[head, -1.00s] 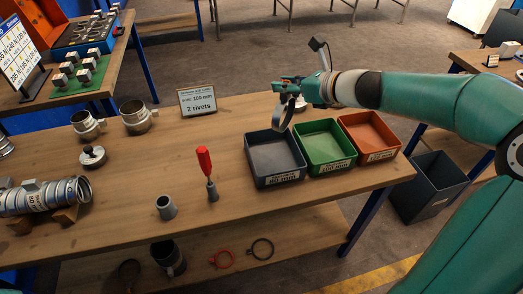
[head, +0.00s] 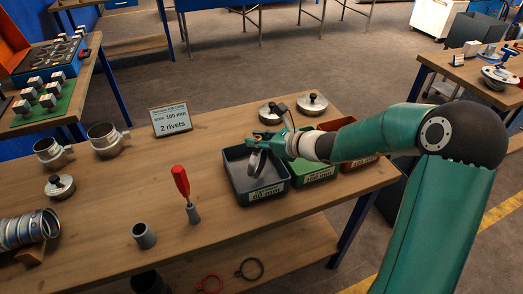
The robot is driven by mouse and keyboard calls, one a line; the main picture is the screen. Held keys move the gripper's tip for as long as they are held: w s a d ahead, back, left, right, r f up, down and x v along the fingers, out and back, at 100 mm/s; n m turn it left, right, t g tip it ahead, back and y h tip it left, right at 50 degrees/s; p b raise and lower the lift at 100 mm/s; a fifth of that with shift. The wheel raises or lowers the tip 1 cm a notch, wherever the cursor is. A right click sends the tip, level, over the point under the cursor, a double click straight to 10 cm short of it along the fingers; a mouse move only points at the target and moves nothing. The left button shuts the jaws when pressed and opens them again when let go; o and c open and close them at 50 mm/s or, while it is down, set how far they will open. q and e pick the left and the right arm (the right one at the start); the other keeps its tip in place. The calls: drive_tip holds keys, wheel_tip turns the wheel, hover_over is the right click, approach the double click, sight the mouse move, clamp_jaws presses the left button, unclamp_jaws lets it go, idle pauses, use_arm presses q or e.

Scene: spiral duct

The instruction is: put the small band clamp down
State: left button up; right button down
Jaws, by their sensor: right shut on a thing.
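The small band clamp (head: 256,163) is a thin grey metal ring, standing roughly on edge. My right gripper (head: 268,141) is shut on its upper part. The clamp hangs in or just over the grey bin (head: 236,186), the left one of three bins. I cannot tell whether it touches the bin floor. My arm comes in from the right and covers parts of the green bin (head: 316,174) and the orange bin (head: 362,164). My left gripper is not in view.
A sign (head: 171,120) reads 100 mm, 2 rivets. Two round metal pieces (head: 312,103) lie behind the bins. A black ring (head: 249,268) and a red ring (head: 209,284) lie on the lower shelf.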

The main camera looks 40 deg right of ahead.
sight(258, 151)
wheel_tip(258, 151, down, 4)
drive_tip(key=shift+f, duration=0.15)
idle(0.3)
drive_tip(key=c, duration=1)
unclamp_jaws()
